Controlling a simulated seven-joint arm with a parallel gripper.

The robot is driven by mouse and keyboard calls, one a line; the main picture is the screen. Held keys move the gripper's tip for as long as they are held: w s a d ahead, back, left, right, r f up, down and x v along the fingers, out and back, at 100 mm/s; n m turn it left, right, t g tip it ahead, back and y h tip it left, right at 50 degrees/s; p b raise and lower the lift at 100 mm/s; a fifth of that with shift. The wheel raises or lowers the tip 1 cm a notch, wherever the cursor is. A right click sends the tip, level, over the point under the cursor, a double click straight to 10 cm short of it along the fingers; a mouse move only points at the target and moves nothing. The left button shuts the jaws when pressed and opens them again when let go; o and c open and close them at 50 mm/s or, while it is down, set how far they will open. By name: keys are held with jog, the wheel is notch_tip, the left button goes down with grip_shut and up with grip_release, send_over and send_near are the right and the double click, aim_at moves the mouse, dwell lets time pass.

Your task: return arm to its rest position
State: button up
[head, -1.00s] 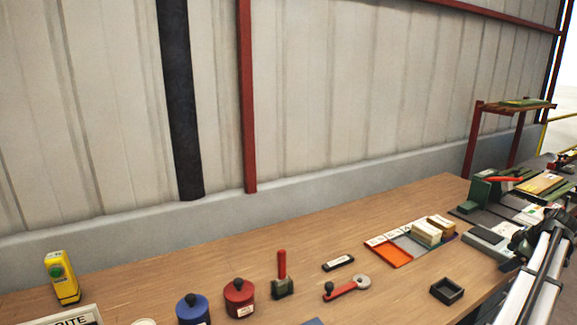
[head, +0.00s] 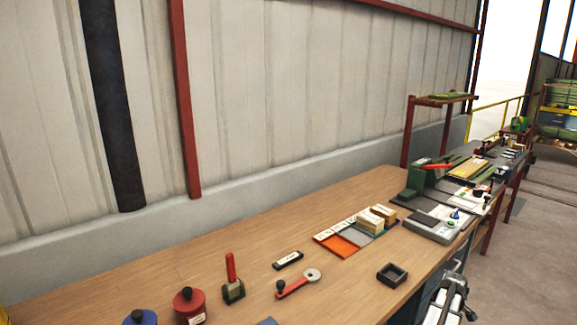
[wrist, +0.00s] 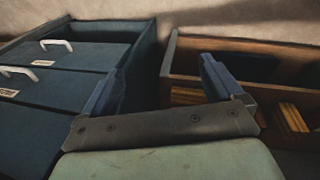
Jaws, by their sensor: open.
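My gripper (wrist: 162,72) shows in the wrist view with its two dark blue fingers spread wide and nothing between them. It is over or beside a dark blue drawer cabinet (wrist: 62,85) on the left and a brown wooden box (wrist: 180,62) on the right. I cannot tell how far the fingers are from either. Part of my arm (head: 446,300) shows at the lower right of the head view, beside the bench's front side. My gripper cannot be made out there.
The wooden bench (head: 210,255) holds a red-handled tool (head: 232,285), red and blue lidded pots, a red lever (head: 293,288), a sectioned tray (head: 338,247) and a small black box (head: 392,273). Green machines stand farther right. Open floor (head: 540,240) lies right of the bench.

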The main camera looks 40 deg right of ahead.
jog(key=w+a+f+g, duration=0.1)
jog(key=w+a+f, duration=0.1)
jog(key=a+f, duration=0.45)
jog(key=w+a+f+m+g+h, duration=0.1)
jog(key=a+f+g, duration=0.15)
jog(key=f, duration=0.65)
jog(key=w+a+f+g, duration=0.1)
jog(key=w+a+f, duration=0.1)
jog(key=a+f, duration=0.45)
jog(key=w+a+f+h, duration=0.2)
jog(key=a+f, duration=0.9)
jog(key=a, duration=0.3)
jog(key=w+a+r+g+y, duration=0.1)
jog(key=a+r+y, duration=0.1)
jog(key=a, duration=1.4)
jog(key=w+a+r+g+y, duration=0.1)
jog(key=a+r+y, duration=0.1)
jog(key=a, duration=1.5)
jog(key=s+a+r, duration=0.1)
jog(key=s+a, duration=0.2)
jog(key=a, duration=0.2)
jog(key=s+a+r+g+y, duration=0.1)
jog(key=s+a+r, duration=0.1)
jog(key=a, duration=0.3)
jog(key=shift+s+a+r+m, duration=0.15)
jog(key=shift+s+a+m, duration=0.25)
jog(key=shift+s, duration=0.1)
jog(key=shift+g, duration=0.25)
